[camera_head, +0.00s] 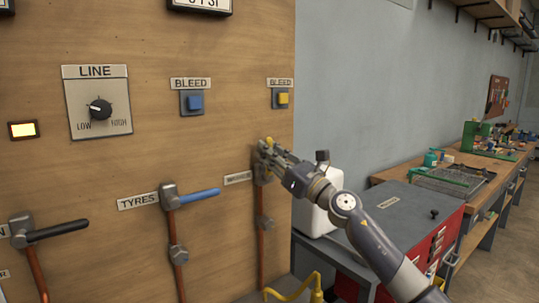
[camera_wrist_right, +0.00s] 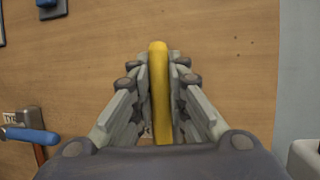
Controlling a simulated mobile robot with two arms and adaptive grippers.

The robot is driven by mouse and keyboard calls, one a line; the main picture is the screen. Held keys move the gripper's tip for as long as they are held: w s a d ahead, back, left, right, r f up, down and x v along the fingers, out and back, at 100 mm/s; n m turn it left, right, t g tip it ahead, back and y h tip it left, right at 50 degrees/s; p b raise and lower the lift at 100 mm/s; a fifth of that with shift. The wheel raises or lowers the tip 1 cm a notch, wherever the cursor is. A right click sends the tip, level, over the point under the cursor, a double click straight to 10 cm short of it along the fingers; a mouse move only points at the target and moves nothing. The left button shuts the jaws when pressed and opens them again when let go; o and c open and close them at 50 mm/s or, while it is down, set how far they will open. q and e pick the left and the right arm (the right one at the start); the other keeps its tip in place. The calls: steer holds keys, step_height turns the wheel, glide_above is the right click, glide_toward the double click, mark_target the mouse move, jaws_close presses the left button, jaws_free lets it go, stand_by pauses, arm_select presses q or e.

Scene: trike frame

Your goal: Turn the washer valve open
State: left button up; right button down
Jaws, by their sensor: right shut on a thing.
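The washer valve (camera_head: 262,174) is on the wooden panel, right of a small label (camera_head: 238,178) too small to read surely, above a copper pipe (camera_head: 261,250). Its yellow handle (camera_wrist_right: 159,90) runs up and down between my fingers in the right wrist view. In the head view only a bit of yellow shows at the fingertips, and the rest is hidden. My right gripper (camera_head: 268,153) is at the valve, shut on the yellow handle, with a finger on each side. My left gripper is not in view.
The TYRES valve with a blue handle (camera_head: 199,196) and a valve with a black handle (camera_head: 58,231) are to the left. Blue (camera_head: 195,102) and yellow (camera_head: 283,98) BLEED buttons sit above. A red tool cabinet (camera_head: 440,241) and workbench (camera_head: 487,158) stand right.

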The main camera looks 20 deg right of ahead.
steer(key=c, duration=1.6)
jaws_free()
steer(key=shift+o, duration=0.2)
steer(key=v, duration=1.2)
